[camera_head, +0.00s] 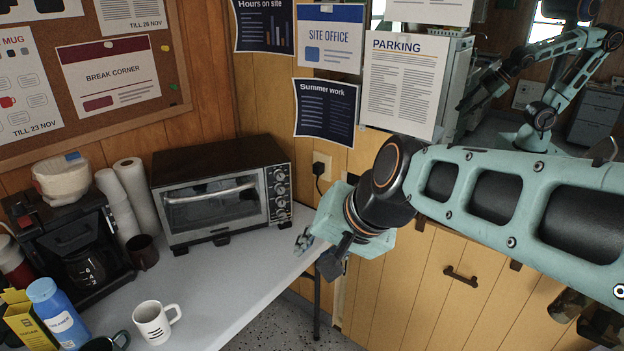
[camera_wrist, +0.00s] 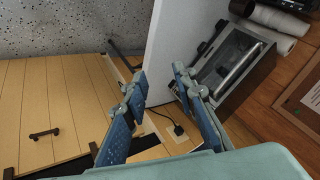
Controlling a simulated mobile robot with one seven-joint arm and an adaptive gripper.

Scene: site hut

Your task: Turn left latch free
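A small dark piece (camera_head: 420,224), possibly the left latch, sits at the top edge of the yellow wooden panel (camera_head: 440,300), just below my arm. A similar dark piece (camera_head: 515,265) sits farther right along the same edge. Their exact turn is too small to tell. In the wrist view a dark piece (camera_wrist: 94,149) also shows beside the panel. A dark handle (camera_head: 461,275) is fixed on the panel. My gripper (camera_head: 318,252) is open and empty, left of the panel near the table's right edge. Its two blue fingers (camera_wrist: 158,78) stand apart in the wrist view.
The white table (camera_head: 235,290) holds a toaster oven (camera_head: 222,188), a coffee maker (camera_head: 75,245), paper rolls, a white mug (camera_head: 154,322) and a blue bottle (camera_head: 57,312). A plug and socket (camera_head: 321,166) are on the wall behind my gripper. Speckled floor shows below the table.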

